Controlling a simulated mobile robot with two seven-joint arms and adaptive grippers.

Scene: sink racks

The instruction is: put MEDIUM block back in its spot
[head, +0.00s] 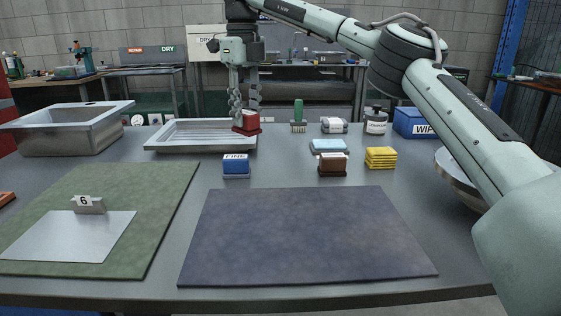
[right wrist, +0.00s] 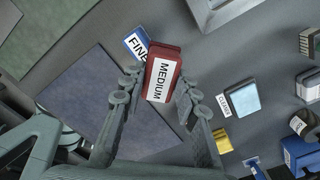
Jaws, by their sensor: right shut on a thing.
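The red MEDIUM block (head: 246,123) is between the fingers of my right gripper (head: 245,112), which is shut on it. In the head view it overlaps the right end of the shallow metal tray; its height over the table is hard to tell. In the right wrist view the MEDIUM label of the block (right wrist: 163,76) faces the camera, between the fingertips of the gripper (right wrist: 158,88). The blue FINE block (head: 236,165) stands on the table nearer to me; it is partly covered by the red block in the wrist view. My left gripper is not in view.
The shallow tray (head: 172,148) and a deep metal basin (head: 70,140) are at left. A brown block (head: 332,165), light-blue block (head: 329,146) and yellow sponges (head: 381,157) stand at right. A brush (head: 298,118) stands behind. The dark mat (head: 300,230) is clear.

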